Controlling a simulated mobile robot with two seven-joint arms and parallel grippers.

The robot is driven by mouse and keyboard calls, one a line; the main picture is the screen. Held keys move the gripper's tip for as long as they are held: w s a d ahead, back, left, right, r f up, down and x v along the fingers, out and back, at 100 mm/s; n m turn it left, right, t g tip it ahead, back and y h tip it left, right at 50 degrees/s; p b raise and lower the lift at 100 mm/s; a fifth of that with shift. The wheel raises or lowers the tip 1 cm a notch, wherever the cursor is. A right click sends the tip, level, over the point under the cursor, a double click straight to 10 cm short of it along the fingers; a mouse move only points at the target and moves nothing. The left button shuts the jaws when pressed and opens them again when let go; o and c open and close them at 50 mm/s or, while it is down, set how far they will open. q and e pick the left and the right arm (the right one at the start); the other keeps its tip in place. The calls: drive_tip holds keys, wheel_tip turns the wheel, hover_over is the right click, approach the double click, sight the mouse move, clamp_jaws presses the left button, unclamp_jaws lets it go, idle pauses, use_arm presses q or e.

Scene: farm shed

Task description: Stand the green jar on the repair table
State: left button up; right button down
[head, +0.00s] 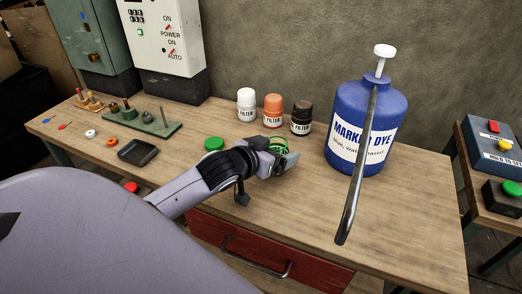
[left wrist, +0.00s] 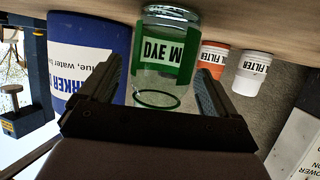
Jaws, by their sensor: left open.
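The green jar (head: 280,145) stands on the wooden repair table (head: 405,215), mostly hidden behind my left gripper in the head view. My right gripper is not in view.
A large blue marker dye bottle (head: 362,125) with a pump and long spout stands right of the jar. White (head: 246,104), orange (head: 273,109) and dark (head: 301,117) filter bottles stand behind. A green disc (head: 214,144) and black tray (head: 138,152) lie left.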

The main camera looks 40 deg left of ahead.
use_arm(q)
drive_tip(key=v, duration=1.1)
drive_tip(key=shift+s, duration=0.25)
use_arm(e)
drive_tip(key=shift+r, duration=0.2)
